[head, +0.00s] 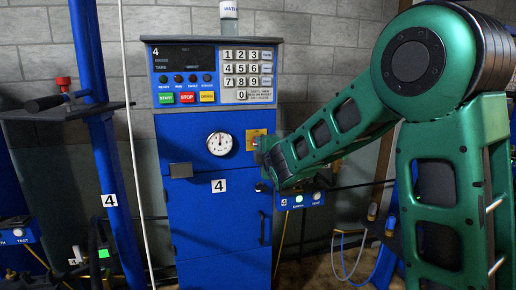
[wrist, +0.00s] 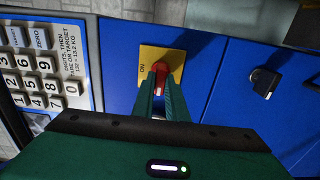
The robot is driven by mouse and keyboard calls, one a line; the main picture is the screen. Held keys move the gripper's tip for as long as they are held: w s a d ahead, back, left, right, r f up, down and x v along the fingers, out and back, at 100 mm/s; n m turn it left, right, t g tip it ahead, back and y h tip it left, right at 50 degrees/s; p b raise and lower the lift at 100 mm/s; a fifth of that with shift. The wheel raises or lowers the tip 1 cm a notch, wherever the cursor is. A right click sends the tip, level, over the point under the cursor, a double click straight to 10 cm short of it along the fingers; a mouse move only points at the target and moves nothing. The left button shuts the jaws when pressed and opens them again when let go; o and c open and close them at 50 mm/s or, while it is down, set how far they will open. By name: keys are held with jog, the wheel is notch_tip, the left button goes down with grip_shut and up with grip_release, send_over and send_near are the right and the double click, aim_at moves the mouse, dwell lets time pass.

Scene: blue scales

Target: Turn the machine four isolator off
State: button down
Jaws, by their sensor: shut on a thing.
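Machine four is a blue cabinet (head: 214,240) marked 4, in the middle of the head view. Its isolator has a yellow plate (head: 254,134) on the upper right of the front; the plate also shows in the wrist view (wrist: 149,57), with the word ON at its left. The red isolator handle (wrist: 162,72) shows between my fingertips. My gripper (wrist: 161,84) is shut on the handle. In the head view my gripper (head: 264,151) is at the plate and hides the handle. The handle's exact angle is hard to tell.
Above the isolator are a keypad (head: 247,70) and the START, STOP buttons (head: 187,97). A round dial (head: 220,143) sits to its left. A small EARTH and TEST box (head: 300,199) is below right. A dark latch (wrist: 263,86) shows in the wrist view.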

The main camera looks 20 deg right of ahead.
jog(key=shift+a+f, duration=0.15)
jog(key=shift+f, duration=0.15)
jog(key=c, duration=1.8)
grip_release()
jog(key=shift+o, duration=0.2)
jog(key=shift+r, duration=0.1)
jog(key=shift+s, duration=0.1)
jog(key=s, duration=1)
jog(key=shift+s, duration=0.3)
